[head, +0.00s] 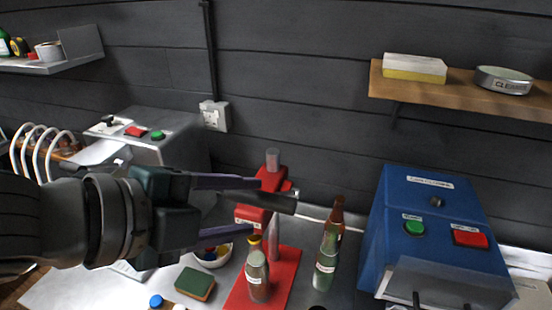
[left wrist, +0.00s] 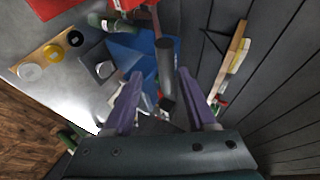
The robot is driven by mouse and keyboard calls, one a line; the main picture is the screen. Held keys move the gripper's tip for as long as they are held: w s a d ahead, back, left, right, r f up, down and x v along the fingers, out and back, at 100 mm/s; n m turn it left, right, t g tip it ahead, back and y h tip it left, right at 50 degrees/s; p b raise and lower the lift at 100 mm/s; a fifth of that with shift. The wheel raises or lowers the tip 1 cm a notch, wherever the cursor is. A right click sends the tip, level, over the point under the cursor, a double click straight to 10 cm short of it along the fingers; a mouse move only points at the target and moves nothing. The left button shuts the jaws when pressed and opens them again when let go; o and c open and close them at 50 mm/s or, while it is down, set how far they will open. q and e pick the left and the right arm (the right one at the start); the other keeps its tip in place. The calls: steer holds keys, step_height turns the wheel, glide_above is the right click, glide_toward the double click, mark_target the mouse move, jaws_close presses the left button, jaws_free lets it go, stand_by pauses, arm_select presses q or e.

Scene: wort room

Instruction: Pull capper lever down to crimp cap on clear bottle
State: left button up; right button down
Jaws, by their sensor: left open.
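The red bench capper has a red base (head: 285,278), a post and a red head (head: 252,217). In the left wrist view the dark lever handle (left wrist: 165,65) lies between the open fingers; contact cannot be told. My right gripper is not in view.
A green bottle (head: 325,262) and a brown bottle (head: 337,214) stand right of the capper. A blue machine (head: 425,200) with green and red buttons stands farther right. A sponge (head: 195,283) and a bowl of caps (head: 214,256) are at the left. A wooden shelf (head: 460,88) juts from the wall.

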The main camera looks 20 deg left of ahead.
arm_select(q)
steer(key=v, duration=0.3)
steer(key=shift+s+r+b, duration=0.15)
steer(key=shift+b, duration=0.15)
steer(key=s+a+r+n+g+y+p, duration=0.1)
steer(key=s+a+n+g+y+p, duration=0.1)
steer(key=s+n+p, duration=0.3)
steer(key=s+a+r+n+g+y+p, duration=0.2)
steer(key=s+n+g+y+p, duration=0.1)
steer(key=s+n, duration=0.8)
steer(key=n+g+p, duration=0.1)
steer(key=n+g, duration=0.1)
steer(key=n, duration=0.1)
steer(key=shift+s+p, duration=0.2)
steer(key=shift+p, duration=0.15)
steer(key=shift+a+r, duration=0.1)
